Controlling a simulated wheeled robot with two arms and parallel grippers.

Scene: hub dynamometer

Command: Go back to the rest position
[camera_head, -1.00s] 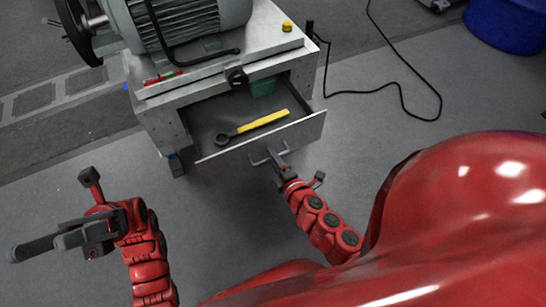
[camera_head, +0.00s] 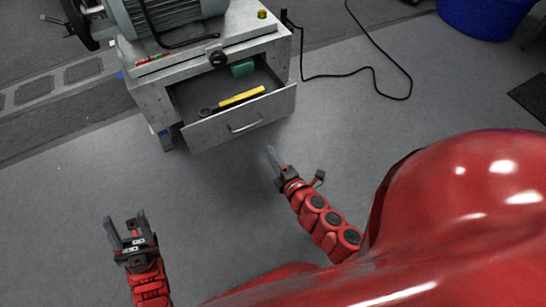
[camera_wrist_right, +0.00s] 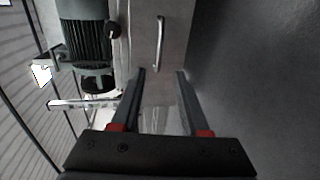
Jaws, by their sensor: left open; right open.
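My left gripper (camera_head: 127,231) is at the lower left of the head view, open and empty, its fingers toward the machine. My right gripper (camera_head: 271,158) is in front of the drawer, apart from it. In the right wrist view, its two fingers (camera_wrist_right: 161,75) are spread with nothing between them. The metal drawer (camera_head: 240,124) stands open below the bench. Its handle (camera_head: 245,127) is free, and it also shows ahead of the fingers in the right wrist view (camera_wrist_right: 159,42). A yellow-handled wrench (camera_head: 238,98) and a green object (camera_head: 242,68) lie inside the drawer.
The grey motor (camera_head: 175,13) sits on the metal bench (camera_head: 160,100). A black cable (camera_head: 375,62) runs over the floor to the right. A blue tub (camera_head: 485,15) stands at the top right. The floor between my arms is clear.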

